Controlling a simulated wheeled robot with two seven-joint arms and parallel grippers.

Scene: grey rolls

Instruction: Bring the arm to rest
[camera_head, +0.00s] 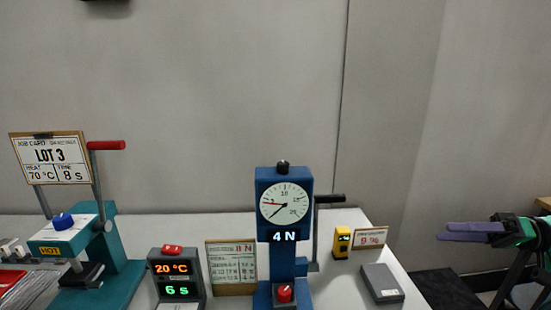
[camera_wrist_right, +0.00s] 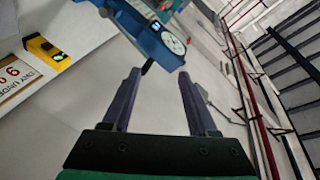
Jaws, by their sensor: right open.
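My right gripper (camera_head: 468,232) is at the right of the head view, beyond the right end of the table and clear of everything there. Its purple fingers point left. In the right wrist view the two fingers (camera_wrist_right: 163,95) stand apart with nothing between them, so it is open and empty. The blue press with a dial (camera_head: 284,205) stands on the table, left of the gripper, reading "4 N". It also shows past the fingertips in the right wrist view (camera_wrist_right: 145,28). My left gripper is not in view.
The white table (camera_head: 355,285) holds a teal heat press (camera_head: 110,265), a timer box (camera_head: 177,280), a printed card (camera_head: 232,265), a yellow device (camera_head: 342,243), a "9 %" sign (camera_head: 371,237) and a grey block (camera_head: 382,283). A dark mat (camera_head: 446,290) lies right of the table.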

